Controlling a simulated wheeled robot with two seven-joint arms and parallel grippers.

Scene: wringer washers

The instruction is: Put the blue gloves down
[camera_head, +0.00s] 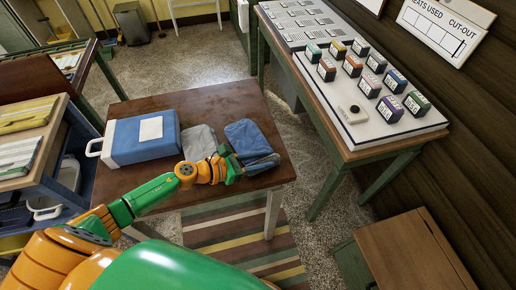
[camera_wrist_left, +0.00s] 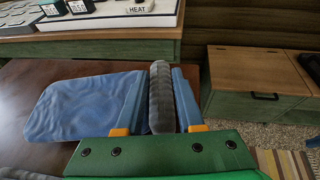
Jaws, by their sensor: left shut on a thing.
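The blue gloves (camera_head: 247,136) are at the right part of the brown table, a flat blue piece with a rounded end. In the left wrist view the blue fabric (camera_wrist_left: 80,108) spreads left from my fingers, low over the tabletop. My left gripper (camera_head: 238,166) is at their near edge. In the wrist view it (camera_wrist_left: 158,105) is shut on a grey, ribbed, upright part, which appears to belong to the gloves; the finger hides the join. I cannot tell whether the gloves fully rest on the table. My right gripper is not in view.
A grey folded piece (camera_head: 199,142) lies left of the gloves. A blue box with a white handle (camera_head: 142,137) stands farther left on the table (camera_head: 215,101). A bench with a white panel of labelled blocks (camera_head: 370,105) stands right. The table's back right is bare.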

